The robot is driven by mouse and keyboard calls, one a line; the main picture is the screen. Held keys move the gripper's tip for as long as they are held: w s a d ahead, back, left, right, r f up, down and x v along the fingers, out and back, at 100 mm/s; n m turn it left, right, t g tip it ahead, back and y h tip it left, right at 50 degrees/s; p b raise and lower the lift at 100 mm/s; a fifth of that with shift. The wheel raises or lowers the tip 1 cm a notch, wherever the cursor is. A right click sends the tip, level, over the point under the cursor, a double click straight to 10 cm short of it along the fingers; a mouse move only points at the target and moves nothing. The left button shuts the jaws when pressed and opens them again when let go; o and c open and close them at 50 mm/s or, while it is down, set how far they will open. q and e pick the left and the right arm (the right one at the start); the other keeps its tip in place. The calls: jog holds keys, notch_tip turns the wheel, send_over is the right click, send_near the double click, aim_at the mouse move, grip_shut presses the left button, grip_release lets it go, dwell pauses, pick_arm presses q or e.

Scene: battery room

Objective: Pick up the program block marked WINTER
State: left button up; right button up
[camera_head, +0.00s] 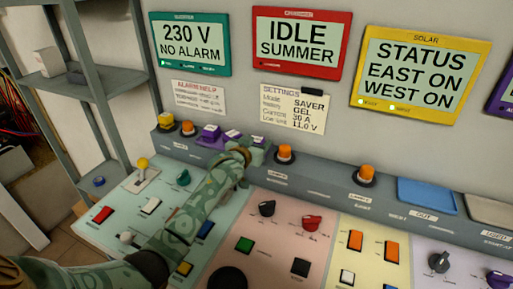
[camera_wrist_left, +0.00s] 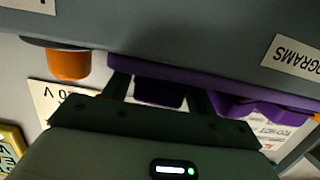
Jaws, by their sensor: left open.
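Several purple program blocks stand in a row on the console's back ledge in the head view, among them one at the left (camera_head: 210,131) and one in the middle (camera_head: 232,135). Their markings are too small to read, so I cannot tell which is WINTER. My left gripper (camera_head: 258,144) is at the right end of the row and partly hides what is there. In the left wrist view the gripper (camera_wrist_left: 160,88) is open, with a purple block (camera_wrist_left: 160,97) showing between its fingers; I cannot tell whether they touch it. More purple blocks (camera_wrist_left: 240,106) show to the right. My right gripper is not in view.
An orange lamp (camera_head: 285,152) stands right of the gripper on the ledge. It also shows in the left wrist view (camera_wrist_left: 68,65). My left arm crosses the panel of buttons and knobs. The red-framed display (camera_head: 298,42) reads IDLE SUMMER. A grey shelf (camera_head: 90,85) stands at left.

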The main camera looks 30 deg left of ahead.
pick_arm(q)
jog(key=shift+s+r, duration=0.1)
jog(key=shift+r, duration=0.05)
jog(key=shift+c, duration=0.9)
jog(key=c, duration=0.6)
jog(key=shift+c, duration=0.2)
